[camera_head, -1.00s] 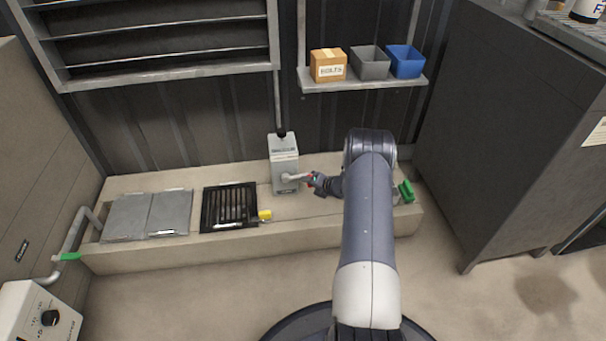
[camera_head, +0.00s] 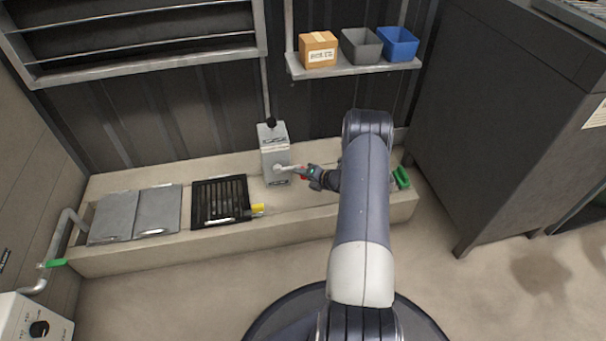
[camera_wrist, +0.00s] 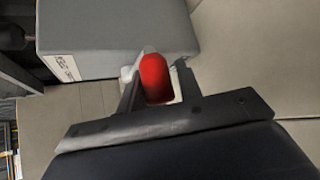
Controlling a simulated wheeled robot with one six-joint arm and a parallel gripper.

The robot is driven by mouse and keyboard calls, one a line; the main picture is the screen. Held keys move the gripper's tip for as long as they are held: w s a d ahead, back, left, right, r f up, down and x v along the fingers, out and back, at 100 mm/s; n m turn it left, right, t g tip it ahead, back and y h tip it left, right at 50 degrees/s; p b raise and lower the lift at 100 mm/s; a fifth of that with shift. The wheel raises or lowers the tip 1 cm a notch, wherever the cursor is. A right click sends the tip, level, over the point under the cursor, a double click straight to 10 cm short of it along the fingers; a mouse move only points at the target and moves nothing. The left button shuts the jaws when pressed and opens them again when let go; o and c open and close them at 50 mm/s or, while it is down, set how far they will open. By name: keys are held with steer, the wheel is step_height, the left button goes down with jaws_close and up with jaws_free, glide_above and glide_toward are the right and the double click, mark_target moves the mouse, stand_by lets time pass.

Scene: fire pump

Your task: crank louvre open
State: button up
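The louvre (camera_head: 140,37) is on the wall at upper left, its thin grey slats with dark gaps between them; its top is cut off. Below and right of it, a grey crank box (camera_head: 274,148) stands on the concrete ledge, a thin rod rising from its top. A pale crank arm (camera_head: 284,168) with a red handle (camera_head: 302,173) points right from the box front. My gripper (camera_head: 313,177) is at this handle. In the wrist view the red handle (camera_wrist: 154,78) sits between my close-set fingers, beside the grey box (camera_wrist: 120,35). The fingers look shut on it; exact contact is partly hidden.
A wall shelf (camera_head: 350,68) holds a carton, a grey bin and a blue bin. A floor grate (camera_head: 221,201) and grey plates (camera_head: 135,213) lie on the ledge at left. A dark cabinet (camera_head: 500,130) stands at right. The floor before the ledge is clear.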

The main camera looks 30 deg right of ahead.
steer(key=shift+o, duration=1.2)
steer(key=shift+w+r, duration=0.15)
steer(key=shift+w, duration=0.05)
steer(key=p+v, duration=0.4)
steer(key=v, duration=0.7)
